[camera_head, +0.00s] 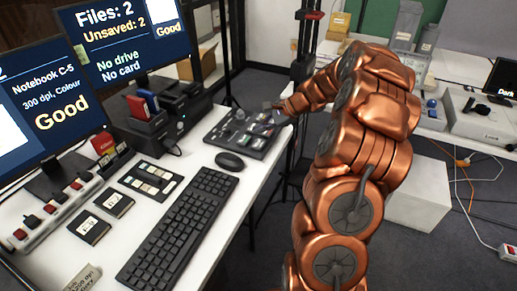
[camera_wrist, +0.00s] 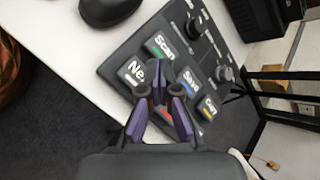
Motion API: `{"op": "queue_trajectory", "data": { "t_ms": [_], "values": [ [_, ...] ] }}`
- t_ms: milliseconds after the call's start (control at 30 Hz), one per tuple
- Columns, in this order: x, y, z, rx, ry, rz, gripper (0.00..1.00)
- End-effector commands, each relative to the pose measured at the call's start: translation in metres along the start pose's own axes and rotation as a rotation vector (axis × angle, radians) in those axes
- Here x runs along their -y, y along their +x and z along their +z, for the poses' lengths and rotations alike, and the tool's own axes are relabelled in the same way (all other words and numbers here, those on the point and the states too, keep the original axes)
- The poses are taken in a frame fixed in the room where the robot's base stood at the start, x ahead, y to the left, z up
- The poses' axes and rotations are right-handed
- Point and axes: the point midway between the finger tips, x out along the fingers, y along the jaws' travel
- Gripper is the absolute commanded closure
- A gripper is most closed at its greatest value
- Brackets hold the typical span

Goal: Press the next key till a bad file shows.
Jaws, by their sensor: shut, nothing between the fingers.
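The dark key panel (camera_head: 215,135) lies on the white desk, and it also shows in the wrist view (camera_wrist: 118,62). In the wrist view, a key reading "Ne" (camera_wrist: 132,72), its label partly hidden, sits beside the Scan key (camera_wrist: 160,46), the Save key (camera_wrist: 190,82) and a yellow-marked key (camera_wrist: 208,107). My gripper (camera_wrist: 177,88) is shut and empty over the panel, to the right of the "Ne" key; contact cannot be told. Its fingers partly hide a red-marked key. The left screen (camera_head: 45,100) reads "Notebook C-5, 300 dpi, Colour, Good". The other screen (camera_head: 130,45) reads "Files: 2, Unsaved: 2, No drive, No card".
A mouse (camera_head: 230,161) and keyboard (camera_head: 185,225) lie in front of the panel. Card holders (camera_head: 150,180), a power strip (camera_head: 50,222) and a black device (camera_head: 180,108) crowd the left desk. Black uprights stand behind the panel.

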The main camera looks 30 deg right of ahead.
Motion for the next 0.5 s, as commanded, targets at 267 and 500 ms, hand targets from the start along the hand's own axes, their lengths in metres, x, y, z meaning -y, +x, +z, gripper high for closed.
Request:
{"op": "queue_trajectory", "data": {
  "t_ms": [267, 500],
  "values": [
    [-0.013, 0.018, -0.012, 0.002, 0.000, 0.001, 1.00],
    [-0.014, 0.019, -0.013, 0.000, -0.001, 0.000, 1.00]
  ]
}}
